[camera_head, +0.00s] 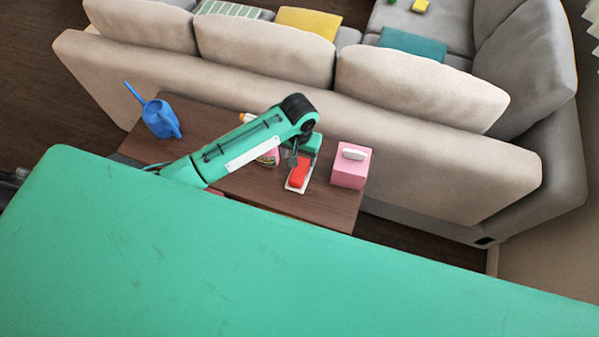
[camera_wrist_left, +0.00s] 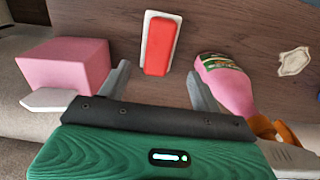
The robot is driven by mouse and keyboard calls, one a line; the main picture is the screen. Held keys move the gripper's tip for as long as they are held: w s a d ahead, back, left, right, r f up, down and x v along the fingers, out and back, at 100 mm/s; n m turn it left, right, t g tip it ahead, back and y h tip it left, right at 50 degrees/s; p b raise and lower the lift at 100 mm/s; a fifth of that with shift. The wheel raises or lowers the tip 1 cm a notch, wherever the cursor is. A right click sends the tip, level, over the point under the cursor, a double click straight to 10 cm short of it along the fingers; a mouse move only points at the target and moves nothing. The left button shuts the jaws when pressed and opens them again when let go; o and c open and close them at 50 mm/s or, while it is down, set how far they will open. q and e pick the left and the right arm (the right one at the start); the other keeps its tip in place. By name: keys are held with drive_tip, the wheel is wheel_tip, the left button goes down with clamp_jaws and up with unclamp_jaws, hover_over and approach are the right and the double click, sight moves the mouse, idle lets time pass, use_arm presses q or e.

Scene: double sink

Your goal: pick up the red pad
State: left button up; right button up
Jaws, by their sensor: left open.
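The red pad (camera_head: 299,171) lies on a white base (camera_head: 291,186) on the brown wooden table, in the head view. In the left wrist view the red pad (camera_wrist_left: 160,46) sits on its white base, beyond and between the fingertips. My left gripper (camera_head: 292,158) is over the table at the far end of the pad in the head view. In the left wrist view its two grey fingers (camera_wrist_left: 157,80) are spread apart with nothing between them. My right gripper is not seen in either view.
A pink box (camera_head: 350,167) stands to the right of the pad. A pink bottle (camera_wrist_left: 228,85) lies or stands on its other side. A blue watering can (camera_head: 159,117) stands at the table's left. A beige sofa (camera_head: 300,80) runs behind the table. A pale flat item (camera_wrist_left: 294,61) lies past the bottle.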

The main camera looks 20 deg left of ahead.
sight(299, 170)
use_arm(q)
wheel_tip(299, 170, down, 10)
drive_tip(key=shift+r+p, duration=0.1)
drive_tip(key=shift+p, duration=0.5)
drive_tip(key=shift+c, duration=0.3)
drive_tip(key=c, duration=1)
